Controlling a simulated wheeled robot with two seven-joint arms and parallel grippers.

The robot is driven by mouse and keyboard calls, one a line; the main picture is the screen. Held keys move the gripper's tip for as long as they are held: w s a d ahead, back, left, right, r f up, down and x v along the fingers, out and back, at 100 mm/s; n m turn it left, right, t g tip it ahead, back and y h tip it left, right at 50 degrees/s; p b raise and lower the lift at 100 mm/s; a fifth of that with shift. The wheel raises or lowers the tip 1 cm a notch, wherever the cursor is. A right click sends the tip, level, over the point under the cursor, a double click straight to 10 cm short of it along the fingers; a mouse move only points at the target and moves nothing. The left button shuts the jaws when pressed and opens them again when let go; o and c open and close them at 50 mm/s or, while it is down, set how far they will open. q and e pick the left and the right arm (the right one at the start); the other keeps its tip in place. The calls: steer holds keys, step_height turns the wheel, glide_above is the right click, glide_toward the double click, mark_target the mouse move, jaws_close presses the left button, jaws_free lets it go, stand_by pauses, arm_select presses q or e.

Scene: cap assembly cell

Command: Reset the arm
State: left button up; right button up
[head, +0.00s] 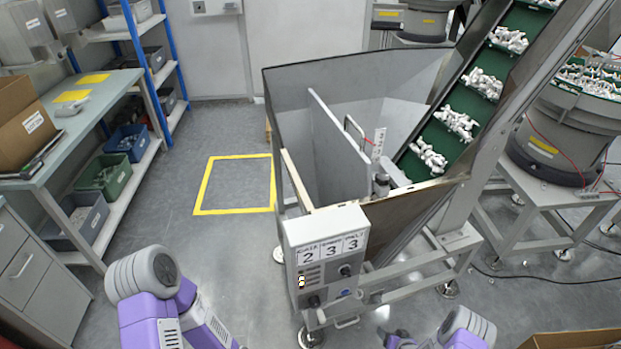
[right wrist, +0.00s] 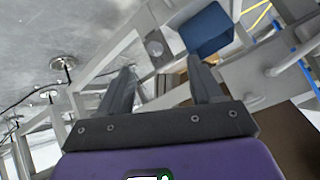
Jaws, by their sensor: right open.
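My right gripper (right wrist: 162,76) shows in the right wrist view with its two dark fingers apart and nothing between them. In the head view its dark tip (head: 396,335) shows at the bottom edge, right of centre, below the hopper frame. My right arm is purple and grey and is mostly cut off by the bottom edge. My left arm (head: 155,290) comes in at the lower left, bent, with its gripper outside the frame.
A metal hopper (head: 350,90) with a control box (head: 327,255) stands close ahead. A conveyor (head: 460,120) with white parts rises to the right. A workbench (head: 85,105) with bins is at left. A cardboard box (head: 575,339) is at lower right. Floor inside the yellow square is clear.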

steer(key=s+a+r+g+y+p, duration=0.2)
steer(key=s+a+r+g, duration=0.6)
steer(key=s+a+r, duration=1.1)
step_height(320, 180, up, 3)
steer(key=shift+s+g+p, duration=0.3)
steer(key=shift+s+p, duration=0.15)
steer(key=shift+s, duration=0.2)
steer(key=shift+c, duration=0.4)
